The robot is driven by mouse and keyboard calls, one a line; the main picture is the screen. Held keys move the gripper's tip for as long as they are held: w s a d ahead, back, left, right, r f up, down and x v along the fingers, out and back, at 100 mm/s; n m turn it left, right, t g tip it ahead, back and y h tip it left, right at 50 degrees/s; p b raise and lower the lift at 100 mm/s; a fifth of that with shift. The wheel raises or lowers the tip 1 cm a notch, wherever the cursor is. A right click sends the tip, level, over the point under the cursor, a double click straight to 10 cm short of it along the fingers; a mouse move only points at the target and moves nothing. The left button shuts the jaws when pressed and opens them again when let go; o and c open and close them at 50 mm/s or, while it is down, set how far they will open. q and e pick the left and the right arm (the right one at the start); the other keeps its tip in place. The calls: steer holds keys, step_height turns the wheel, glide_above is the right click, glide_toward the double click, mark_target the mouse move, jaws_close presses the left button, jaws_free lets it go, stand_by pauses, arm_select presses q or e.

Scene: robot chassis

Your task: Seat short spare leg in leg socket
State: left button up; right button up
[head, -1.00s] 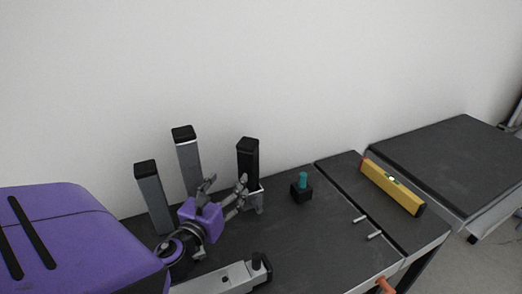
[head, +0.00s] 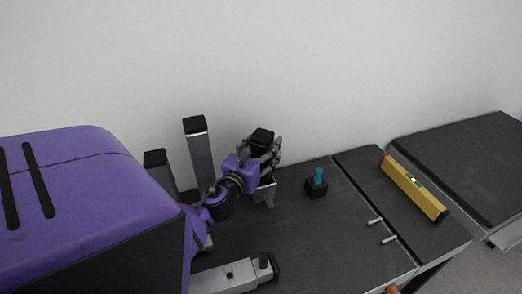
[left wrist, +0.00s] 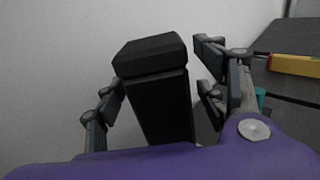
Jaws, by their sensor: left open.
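A black post with a black cap (head: 262,134) stands upright at the back of the dark bench, with a silver bracket (head: 265,194) at its foot. Two grey posts with black caps, a shorter one (head: 158,176) and a taller one (head: 201,155), stand to its left. I cannot tell which is the short spare leg or where its socket is. My left gripper (head: 266,152) is open around the upper part of the black post. In the left wrist view the black post (left wrist: 160,95) stands between the spread fingers, with a visible gap on the left. My right gripper is not in view.
A grey bar (head: 230,276) with a black knob lies at the front. A black block with a teal peg (head: 318,177) stands right of the bracket. A yellow level (head: 414,187) and two small pale pins (head: 382,231) lie farther right. The bench middle is clear.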

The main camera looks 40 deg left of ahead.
arm_select(q)
steer(key=shift+c, duration=0.2)
steer(key=shift+w, duration=0.1)
jaws_close()
steer(key=shift+r, duration=0.1)
stand_by(0.4)
